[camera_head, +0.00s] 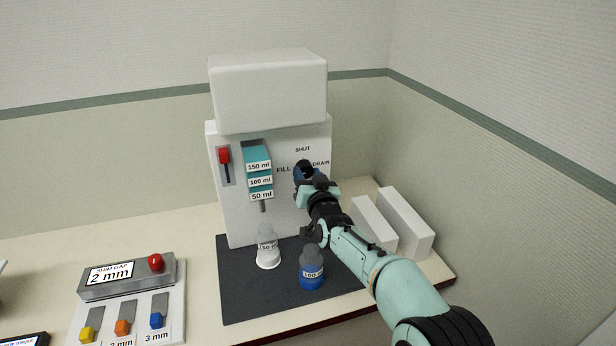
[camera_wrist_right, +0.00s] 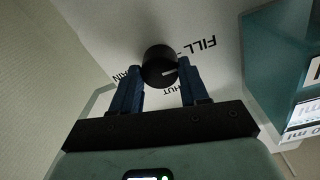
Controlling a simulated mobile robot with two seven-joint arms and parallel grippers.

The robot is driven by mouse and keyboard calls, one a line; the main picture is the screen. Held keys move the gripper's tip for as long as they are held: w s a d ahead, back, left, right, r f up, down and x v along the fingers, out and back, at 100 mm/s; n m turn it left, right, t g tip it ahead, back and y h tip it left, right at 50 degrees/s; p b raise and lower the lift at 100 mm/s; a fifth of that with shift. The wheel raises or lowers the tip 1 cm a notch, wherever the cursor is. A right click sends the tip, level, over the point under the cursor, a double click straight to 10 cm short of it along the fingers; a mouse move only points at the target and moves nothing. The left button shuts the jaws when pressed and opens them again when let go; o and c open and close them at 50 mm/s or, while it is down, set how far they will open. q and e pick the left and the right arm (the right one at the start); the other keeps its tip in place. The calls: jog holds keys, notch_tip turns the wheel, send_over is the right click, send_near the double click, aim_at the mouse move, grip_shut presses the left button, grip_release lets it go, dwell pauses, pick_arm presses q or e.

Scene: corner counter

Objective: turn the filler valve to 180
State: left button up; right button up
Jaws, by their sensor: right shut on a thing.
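The filler (camera_head: 235,215) is a white panel with a white tank (camera_head: 268,88) on top, at the back of the counter. Its valve is a round black knob (camera_wrist_right: 158,66) with a white mark, amid the labels FILL, SHUT and DRAIN. In the wrist view the mark points right, toward the side between FILL and SHUT; its exact angle is hard to read. My right gripper (camera_head: 303,173) is at the panel, its blue fingers shut on the knob's sides. It also shows in the wrist view (camera_wrist_right: 160,88). In the head view the gripper mostly hides the knob. My left gripper is out of view.
A clear bottle (camera_head: 268,254) stands under the spout, and a blue bottle (camera_head: 312,275) stands below my right arm on the dark mat (camera_head: 240,300). White blocks (camera_head: 405,222) lie at right. A red lever (camera_head: 225,157) is on the panel. A shim gap box (camera_head: 125,275) is at left.

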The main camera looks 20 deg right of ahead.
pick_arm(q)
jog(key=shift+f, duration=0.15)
pick_arm(e)
jog(key=m+b, duration=0.2)
jog(key=m, duration=0.2)
jog(key=shift+d+m, duration=0.1)
jog(key=shift+m, duration=0.2)
jog(key=m+b, duration=0.2)
jog(key=m, duration=0.3)
jog(key=m+b, duration=0.1)
jog(key=m, duration=0.4)
jog(key=shift+m, duration=0.3)
pick_arm(q)
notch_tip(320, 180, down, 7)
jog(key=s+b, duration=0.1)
jog(key=b, duration=0.1)
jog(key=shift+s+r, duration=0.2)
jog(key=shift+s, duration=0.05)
pick_arm(e)
jog(key=m, duration=0.5)
jog(key=shift+m+y, duration=0.3)
jog(key=shift+m, duration=0.1)
jog(key=shift+r, duration=0.1)
jog(key=o, duration=1.1)
jog(key=shift+c, duration=0.2)
